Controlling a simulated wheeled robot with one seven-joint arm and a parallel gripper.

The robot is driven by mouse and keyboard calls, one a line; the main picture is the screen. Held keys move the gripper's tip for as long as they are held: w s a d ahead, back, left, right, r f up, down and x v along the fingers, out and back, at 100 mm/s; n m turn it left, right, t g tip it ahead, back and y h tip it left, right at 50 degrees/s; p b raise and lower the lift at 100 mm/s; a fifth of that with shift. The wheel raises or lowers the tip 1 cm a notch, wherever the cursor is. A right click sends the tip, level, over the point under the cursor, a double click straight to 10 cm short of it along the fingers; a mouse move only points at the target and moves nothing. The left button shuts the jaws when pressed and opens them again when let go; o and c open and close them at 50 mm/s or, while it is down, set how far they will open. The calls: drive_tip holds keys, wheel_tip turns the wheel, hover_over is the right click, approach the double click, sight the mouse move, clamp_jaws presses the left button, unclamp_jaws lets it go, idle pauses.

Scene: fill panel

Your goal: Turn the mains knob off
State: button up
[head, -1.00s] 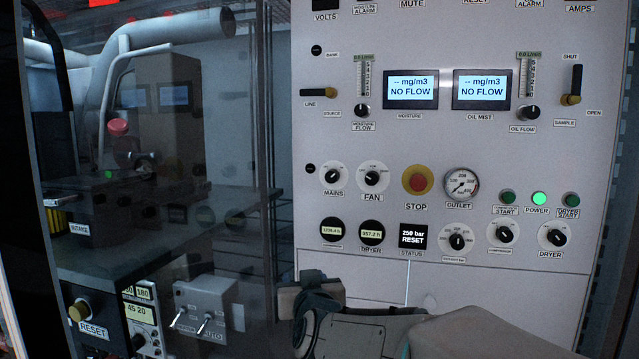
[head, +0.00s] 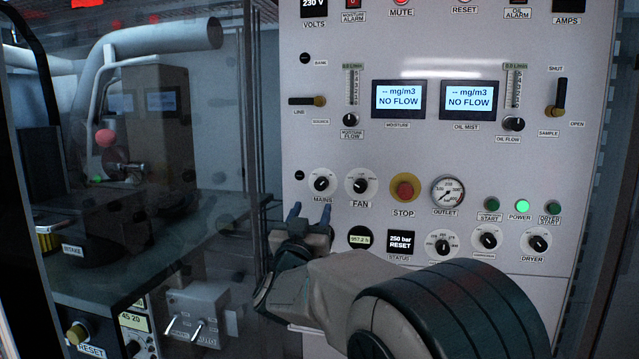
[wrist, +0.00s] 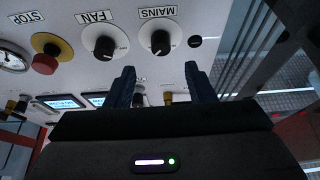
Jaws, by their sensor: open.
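The mains knob (head: 321,183) is a black knob on a round white dial, left on the panel above its MAINS label. It also shows in the wrist view (wrist: 160,42), upside down, just beyond the fingertips. My gripper (head: 309,213) is just below the knob and its label in the head view, with its blue fingers pointing up. In the wrist view my gripper (wrist: 158,72) has its two fingers apart, with nothing between them, and the knob lies ahead of the gap. The gripper is not visibly touching the knob.
The fan knob (head: 361,184) is close on the right, then the red stop button (head: 404,190) and the outlet gauge (head: 447,192). The power lamp (head: 522,206) glows green. A glass pane with machinery behind it is at left.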

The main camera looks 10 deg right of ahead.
sight(320, 187)
drive_tip(key=p+x, duration=0.2)
drive_tip(key=x, duration=0.6)
drive_tip(key=shift+w+p, duration=0.1)
drive_tip(key=shift+p, duration=0.3)
drive_tip(key=shift+c, duration=0.3)
drive_tip(key=c, duration=0.9)
